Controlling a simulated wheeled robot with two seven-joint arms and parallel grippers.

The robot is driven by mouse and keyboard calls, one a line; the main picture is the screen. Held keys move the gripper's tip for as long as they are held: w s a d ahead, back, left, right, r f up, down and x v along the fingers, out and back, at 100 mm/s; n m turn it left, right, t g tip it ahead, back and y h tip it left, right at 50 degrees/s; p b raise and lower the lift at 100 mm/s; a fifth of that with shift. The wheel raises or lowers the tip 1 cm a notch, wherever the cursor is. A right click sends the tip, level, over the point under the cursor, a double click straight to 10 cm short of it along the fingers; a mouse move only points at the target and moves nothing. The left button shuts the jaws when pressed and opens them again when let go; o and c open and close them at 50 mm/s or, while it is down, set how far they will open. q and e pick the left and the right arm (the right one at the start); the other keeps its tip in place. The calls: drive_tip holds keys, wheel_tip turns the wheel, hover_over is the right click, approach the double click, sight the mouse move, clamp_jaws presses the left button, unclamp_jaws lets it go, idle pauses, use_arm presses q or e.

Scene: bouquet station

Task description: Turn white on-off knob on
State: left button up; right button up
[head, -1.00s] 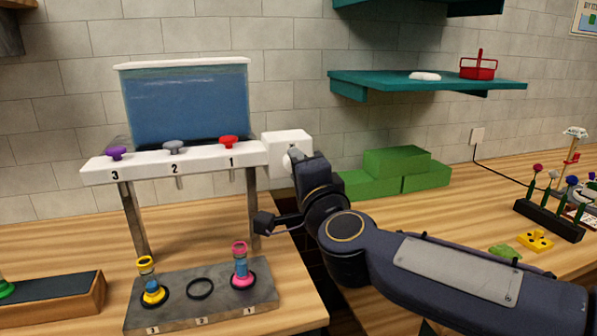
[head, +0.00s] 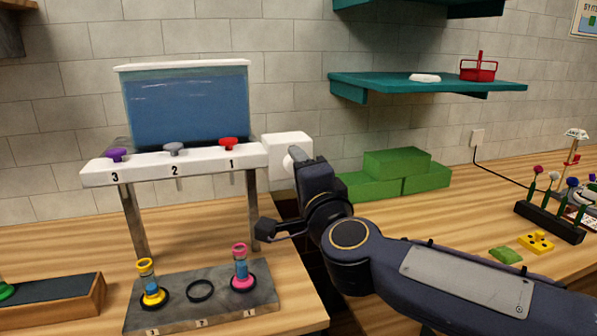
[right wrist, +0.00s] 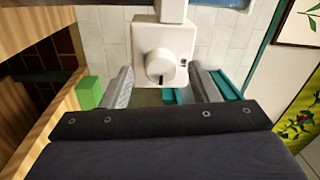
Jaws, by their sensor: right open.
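The white knob (right wrist: 160,67) is round, with a dark mark at its lower edge, on the front of a white box (right wrist: 180,42). The box also shows in the head view (head: 284,143), fixed to the right end of the numbered dispenser. My right gripper (right wrist: 164,88) is open, its two grey fingers apart on either side of the knob in the right wrist view. I cannot tell whether they touch it. In the head view the right gripper (head: 296,157) is in front of the box and hides most of the knob. My left gripper is not in view.
The dispenser (head: 184,160) has purple, grey and red knobs under a blue tank (head: 187,105). Below is a grey stand (head: 215,312) with two ringed tubes. Green blocks (head: 405,172) lie behind my right arm. A teal shelf (head: 425,84) hangs above.

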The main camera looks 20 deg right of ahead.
drive_tip(key=s, duration=0.7)
drive_tip(key=shift+f, duration=0.3)
drive_tip(key=shift+d, duration=0.1)
